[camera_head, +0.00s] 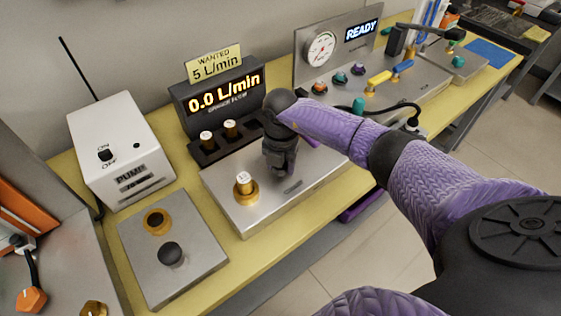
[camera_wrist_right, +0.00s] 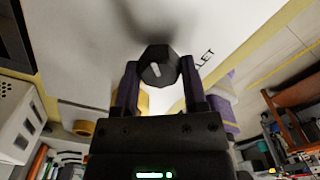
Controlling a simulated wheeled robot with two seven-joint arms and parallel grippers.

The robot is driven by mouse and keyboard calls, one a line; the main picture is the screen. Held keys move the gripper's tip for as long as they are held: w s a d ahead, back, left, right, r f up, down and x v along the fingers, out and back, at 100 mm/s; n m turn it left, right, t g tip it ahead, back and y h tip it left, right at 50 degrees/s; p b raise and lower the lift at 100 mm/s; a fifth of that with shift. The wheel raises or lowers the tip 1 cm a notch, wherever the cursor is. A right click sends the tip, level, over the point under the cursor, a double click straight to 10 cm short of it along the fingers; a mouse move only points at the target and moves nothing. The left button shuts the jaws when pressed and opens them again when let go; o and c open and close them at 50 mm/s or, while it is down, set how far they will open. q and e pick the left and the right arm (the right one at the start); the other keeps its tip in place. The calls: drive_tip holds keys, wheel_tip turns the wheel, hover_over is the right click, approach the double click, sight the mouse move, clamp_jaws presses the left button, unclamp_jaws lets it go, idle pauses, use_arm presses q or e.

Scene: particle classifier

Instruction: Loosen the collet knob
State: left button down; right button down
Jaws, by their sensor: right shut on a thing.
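The collet knob (camera_wrist_right: 158,66) is a dark, faceted knob with a white line on its face. In the right wrist view it sits between the two fingers of my right gripper (camera_wrist_right: 158,78), which is shut on it. A partly hidden label (camera_wrist_right: 204,58) ending in "LLET" is printed beside it. In the head view my right gripper (camera_head: 281,167) points down at the steel panel (camera_head: 225,213), near its far edge, and the knob is hidden there. My left gripper is not in view.
On the same panel stands a brass fitting with a white-capped top (camera_head: 245,187). Behind are a display (camera_head: 222,100) reading 0.0 L/min and a rack with two similar capped pieces. A white pump (camera_head: 120,150) and a plate (camera_head: 172,235) with a brass ring and black knob are left.

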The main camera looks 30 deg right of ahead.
drive_tip(key=n, duration=1)
drive_tip(key=shift+d+b, duration=0.1)
drive_tip(key=shift+b, duration=0.2)
drive_tip(key=n, duration=0.3)
drive_tip(key=shift+n+b, duration=0.3)
drive_tip(key=shift+n, duration=0.1)
drive_tip(key=n, duration=0.2)
drive_tip(key=shift+n+b, duration=0.3)
drive_tip(key=n, duration=0.3)
drive_tip(key=shift+n+b, duration=0.3)
drive_tip(key=shift+b, duration=0.1)
drive_tip(key=n, duration=0.3)
drive_tip(key=shift+w+d+b, duration=0.1)
drive_tip(key=shift+b, duration=0.3)
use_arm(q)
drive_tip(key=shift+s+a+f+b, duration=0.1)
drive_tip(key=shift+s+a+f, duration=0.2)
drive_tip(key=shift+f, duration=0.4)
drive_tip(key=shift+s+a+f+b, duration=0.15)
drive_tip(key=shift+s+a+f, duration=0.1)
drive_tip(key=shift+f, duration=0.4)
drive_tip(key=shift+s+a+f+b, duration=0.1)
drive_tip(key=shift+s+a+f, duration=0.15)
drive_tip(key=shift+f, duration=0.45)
use_arm(e)
drive_tip(key=shift+n, duration=1.6)
drive_tip(key=shift+r, duration=0.1)
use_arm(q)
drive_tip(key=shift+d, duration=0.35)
